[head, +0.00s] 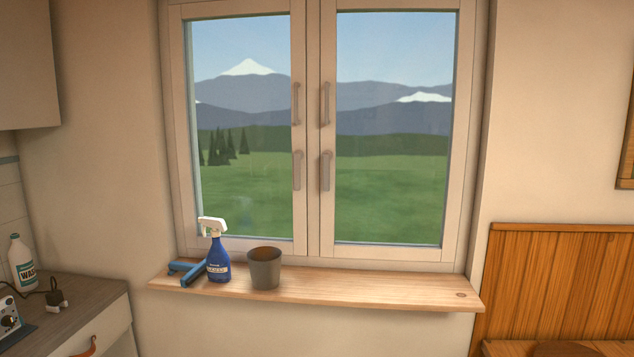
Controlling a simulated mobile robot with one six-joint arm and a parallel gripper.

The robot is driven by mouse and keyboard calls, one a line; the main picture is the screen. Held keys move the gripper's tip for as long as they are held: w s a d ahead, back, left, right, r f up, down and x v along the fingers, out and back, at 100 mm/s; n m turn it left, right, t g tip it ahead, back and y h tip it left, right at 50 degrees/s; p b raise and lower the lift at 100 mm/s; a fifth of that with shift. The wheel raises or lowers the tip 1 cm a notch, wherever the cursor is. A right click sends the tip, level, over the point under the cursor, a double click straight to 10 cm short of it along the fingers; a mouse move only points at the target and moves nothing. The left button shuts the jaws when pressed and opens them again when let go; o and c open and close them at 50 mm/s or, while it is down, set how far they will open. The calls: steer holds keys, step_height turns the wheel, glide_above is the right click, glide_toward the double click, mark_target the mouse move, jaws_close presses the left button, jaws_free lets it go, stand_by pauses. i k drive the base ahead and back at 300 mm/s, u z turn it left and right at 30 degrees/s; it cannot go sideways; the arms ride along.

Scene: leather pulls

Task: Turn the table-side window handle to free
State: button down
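The window has two closed sashes that meet in the middle. The right sash (392,243), on the side of the wooden table (497,349), carries an upper grey handle (325,104) and a lower grey handle (325,171) on its inner stile. Both stand upright, pointing along the stile. The left sash (245,246) has a matching upper handle (296,104) and lower handle (297,171), also upright. I cannot tell which of each pair turns. My gripper is not in view.
A wooden sill (390,291) juts out below the window. On its left part are a blue spray bottle (218,262), a blue tool (190,271) and a grey pot (264,270). A counter (85,292) stands left, wood panelling (560,280) right. The sill's right half is clear.

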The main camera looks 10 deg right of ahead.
mark_target(327, 156)
steer(key=z, duration=0.15)
steer(key=i, duration=0.6)
steer(key=z, duration=0.95)
steer(key=k, duration=0.2)
steer(key=u, duration=3.5)
